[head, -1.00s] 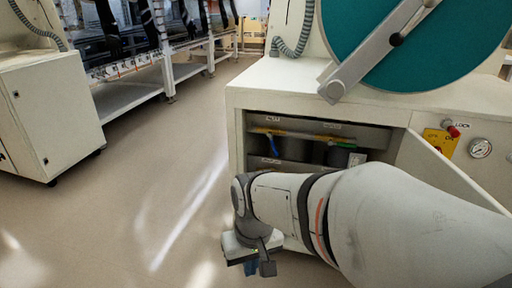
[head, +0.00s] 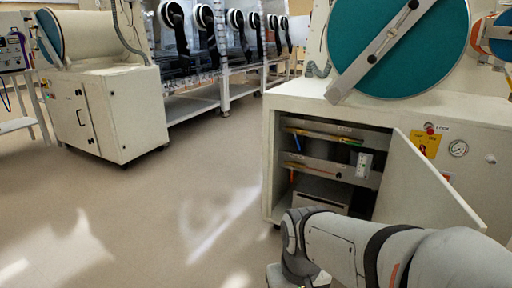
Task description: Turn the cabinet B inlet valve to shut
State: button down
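The open cabinet (head: 277,165) under the teal round door stands right of centre in the head view. Inside, an upper yellow pipe (head: 325,136) carries a blue valve handle (head: 298,139) hanging down at left and a green handle (head: 353,142) at right. A lower pipe (head: 322,171) has an orange-red handle (head: 292,176) hanging at its left. Small labels sit above the pipes, too small to read, so I cannot tell which valve is the cabinet B inlet. My gripper (head: 274,276) shows only in part at the bottom edge, in front of and below the cabinet, touching no valve; its fingers are hidden.
The cabinet door (head: 425,185) is swung open to the right. A yellow panel with a red knob (head: 429,129) and a gauge (head: 458,148) are on the front. A small white box (head: 364,165) is inside. Another white cabinet (head: 122,115) stands at left; the floor (head: 190,200) between is clear.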

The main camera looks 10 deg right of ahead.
aim_at(295, 132)
jog(key=u, duration=0.35)
jog(key=i, duration=1.8)
jog(key=z, duration=0.6)
jog(key=i, duration=0.35)
jog(key=z, duration=0.4)
jog(key=k, duration=0.8)
jog(key=z, duration=0.2)
jog(key=i, duration=0.8)
jog(key=u, duration=0.1)
